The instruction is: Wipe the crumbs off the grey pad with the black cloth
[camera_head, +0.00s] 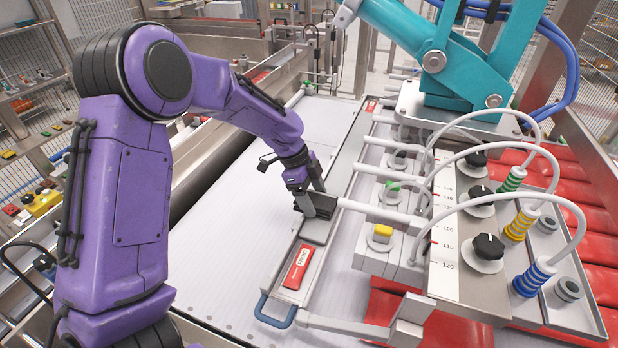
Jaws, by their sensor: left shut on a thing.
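My left gripper (313,200) is at the middle of the picture, at the end of the purple arm, pointing down. It is shut on a dark thing, which looks like the black cloth (322,212); the fingers hide part of it and its edges are hard to tell. Just below it is a small dark grey patch (317,231) on the metal rail, which looks like the grey pad. The cloth is at or just above it; I cannot tell whether they touch. Crumbs are too small to make out. My right gripper is out of view.
Right of the gripper is a panel with black knobs (488,247), white tubes and a yellow button (382,231). A teal machine arm (433,60) stands behind it. A red-labelled plate (298,266) and a blue handle (275,316) are in front. The white conveyor (215,255) at left is clear.

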